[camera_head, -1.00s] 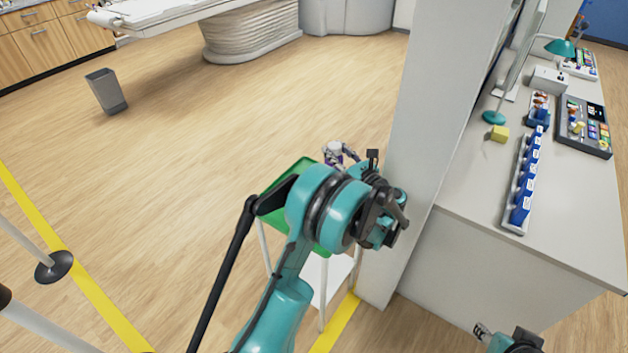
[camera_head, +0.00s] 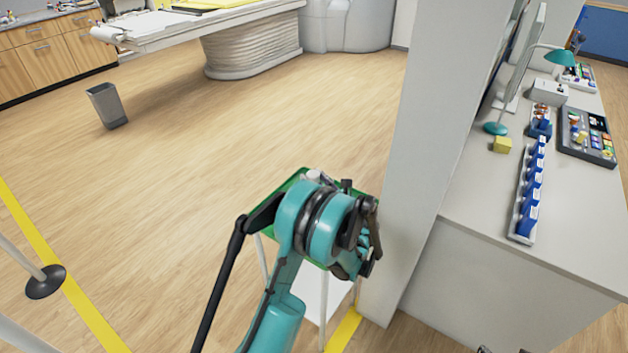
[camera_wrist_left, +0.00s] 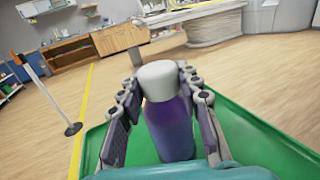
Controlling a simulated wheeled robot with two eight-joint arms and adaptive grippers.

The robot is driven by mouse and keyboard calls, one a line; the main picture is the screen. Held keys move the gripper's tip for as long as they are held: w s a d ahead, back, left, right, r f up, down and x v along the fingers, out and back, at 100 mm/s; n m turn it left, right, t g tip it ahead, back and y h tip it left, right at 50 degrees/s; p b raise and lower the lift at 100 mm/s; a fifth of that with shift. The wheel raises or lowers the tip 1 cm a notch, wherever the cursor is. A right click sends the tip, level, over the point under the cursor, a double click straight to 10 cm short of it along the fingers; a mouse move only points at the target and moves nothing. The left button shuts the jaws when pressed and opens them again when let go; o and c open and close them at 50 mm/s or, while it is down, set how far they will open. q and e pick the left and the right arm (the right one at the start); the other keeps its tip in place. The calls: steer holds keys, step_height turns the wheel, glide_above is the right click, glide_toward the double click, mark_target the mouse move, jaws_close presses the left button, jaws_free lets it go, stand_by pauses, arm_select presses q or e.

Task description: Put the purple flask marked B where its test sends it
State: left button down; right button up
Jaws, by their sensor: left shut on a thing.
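The purple flask (camera_wrist_left: 170,128) with a white cap (camera_wrist_left: 158,80) stands upright between the fingers of my left gripper (camera_wrist_left: 160,84) in the left wrist view. The fingers are shut on its sides. No letter shows on the side I see. The flask is over the green tray (camera_wrist_left: 262,140); I cannot tell whether its base touches it. In the head view the green tray (camera_head: 262,213) sits on a stand, and my left arm hides most of the flask and gripper. Only a bit of my right gripper (camera_head: 485,350) shows at the bottom edge.
A grey-white pillar (camera_head: 405,170) stands close to the right of the tray. Beyond it, a counter (camera_head: 490,225) holds a rack of blue holders (camera_head: 527,205), a yellow block (camera_head: 502,145), a lamp (camera_head: 494,128) and a dark case (camera_head: 587,140). Open floor lies to the left.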

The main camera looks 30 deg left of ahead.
arm_select(q)
steer(key=shift+f, duration=0.2)
steer(key=c, duration=1.1)
jaws_free()
steer(key=shift+o, duration=0.2)
steer(key=shift+r, duration=0.1)
